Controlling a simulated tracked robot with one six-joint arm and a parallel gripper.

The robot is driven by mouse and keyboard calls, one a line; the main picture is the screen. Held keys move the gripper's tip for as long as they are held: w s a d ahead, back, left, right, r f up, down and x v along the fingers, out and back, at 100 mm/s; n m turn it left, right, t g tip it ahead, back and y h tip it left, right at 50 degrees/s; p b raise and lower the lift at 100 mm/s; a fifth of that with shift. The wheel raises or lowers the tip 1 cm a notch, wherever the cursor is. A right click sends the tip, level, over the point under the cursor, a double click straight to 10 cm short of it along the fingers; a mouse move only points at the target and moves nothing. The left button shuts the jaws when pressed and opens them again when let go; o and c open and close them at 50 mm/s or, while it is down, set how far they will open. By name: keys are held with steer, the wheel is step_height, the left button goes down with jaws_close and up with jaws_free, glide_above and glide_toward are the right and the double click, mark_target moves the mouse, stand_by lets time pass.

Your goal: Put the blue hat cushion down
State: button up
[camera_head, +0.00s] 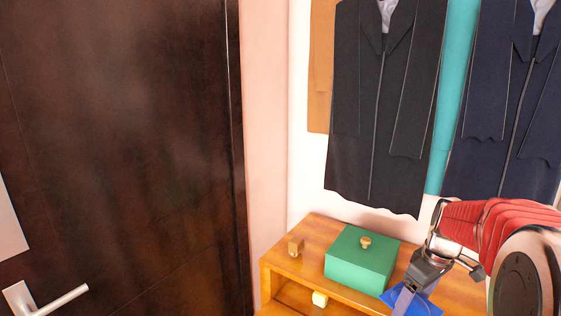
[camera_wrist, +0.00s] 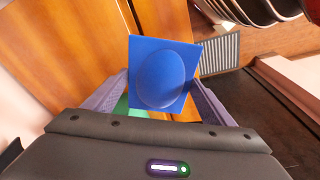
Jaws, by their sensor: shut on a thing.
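The blue hat cushion (camera_wrist: 162,76) is a flat blue square with a raised round middle. In the wrist view it sits between the two fingers of my gripper (camera_wrist: 160,98), which is shut on it. In the head view the cushion (camera_head: 418,303) shows at the bottom, below my gripper (camera_head: 404,298), at the front of the wooden cabinet (camera_head: 288,270). I cannot tell whether the cushion touches the cabinet top.
A green box (camera_head: 358,262) with a knob stands on the cabinet, left of my gripper. Dark gowns (camera_head: 385,110) hang behind. A dark door (camera_head: 120,150) is at left.

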steer(key=w+a+f+m, duration=0.3)
steer(key=a+f, duration=0.1)
steer(key=a, duration=0.5)
steer(key=w+a+f+m, duration=0.3)
steer(key=a+f, duration=0.1)
steer(key=a, duration=0.4)
steer(key=shift+a+f+h, duration=0.25)
steer(key=shift+a+h, duration=0.1)
steer(key=shift+h, duration=0.05)
steer(key=shift+s, duration=0.1)
